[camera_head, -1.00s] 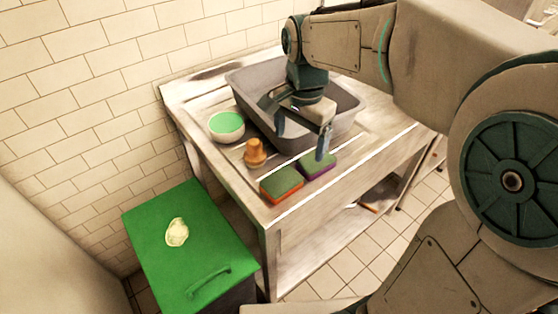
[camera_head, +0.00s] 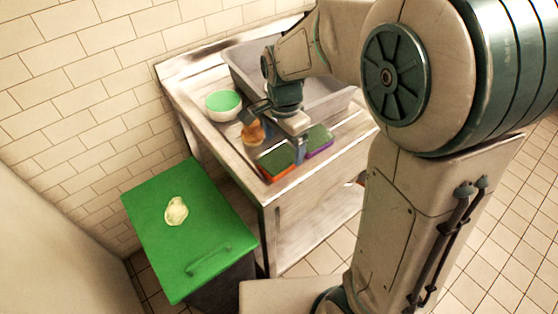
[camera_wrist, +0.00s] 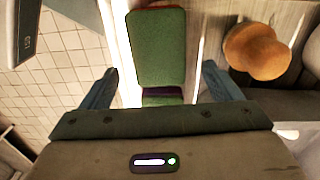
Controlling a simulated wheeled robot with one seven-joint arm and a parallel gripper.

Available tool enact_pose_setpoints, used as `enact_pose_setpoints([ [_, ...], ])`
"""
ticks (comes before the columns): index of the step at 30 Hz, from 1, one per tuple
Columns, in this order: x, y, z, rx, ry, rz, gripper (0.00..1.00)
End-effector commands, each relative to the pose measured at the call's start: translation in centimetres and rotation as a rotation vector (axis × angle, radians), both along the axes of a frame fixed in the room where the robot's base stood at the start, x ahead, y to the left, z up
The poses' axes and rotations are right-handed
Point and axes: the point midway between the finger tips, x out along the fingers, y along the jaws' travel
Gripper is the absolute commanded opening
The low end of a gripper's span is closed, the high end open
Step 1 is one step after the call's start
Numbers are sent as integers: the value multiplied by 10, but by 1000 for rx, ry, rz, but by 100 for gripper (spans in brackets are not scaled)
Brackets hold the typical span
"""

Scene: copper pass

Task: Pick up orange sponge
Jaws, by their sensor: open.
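The orange sponge (camera_head: 279,161) has a green top and an orange side and lies flat near the table's front edge. In the wrist view its green top (camera_wrist: 158,48) shows lengthwise beyond the fingertips, with a red-orange rim. My gripper (camera_head: 277,131) is open and empty above the table, near the sponge. In the wrist view the fingers of my gripper (camera_wrist: 160,82) stand wide apart, on either side of the line of the sponge. A second sponge with a purple side (camera_head: 318,141) lies just right of the orange one; its purple edge (camera_wrist: 162,91) shows nearer my gripper.
A brown-orange knobbed object (camera_head: 253,133) stands just left of my gripper, partly hidden. A white bowl with green inside (camera_head: 223,105) and a grey basin (camera_head: 325,98) are behind. A green-lidded bin (camera_head: 160,241) with a pale lump (camera_head: 175,211) stands in front left.

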Motion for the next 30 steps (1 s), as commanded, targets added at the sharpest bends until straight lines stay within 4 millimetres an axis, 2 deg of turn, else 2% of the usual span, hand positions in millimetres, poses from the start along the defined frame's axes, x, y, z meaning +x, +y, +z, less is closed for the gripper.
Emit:
enact_pose_setpoints([
  [3, -3, 1, -20, -2, 4, 0, 85],
  [6, -2, 1, -30, 0, 4, -1, 85],
  [14, -2, 1, -34, 0, 1, -1, 85],
  [15, -2, 1, -34, 1, 1, -1, 82],
  [20, -2, 1, -33, 0, 1, -1, 37],
  [30, -2, 1, -33, 0, 1, 0, 37],
])
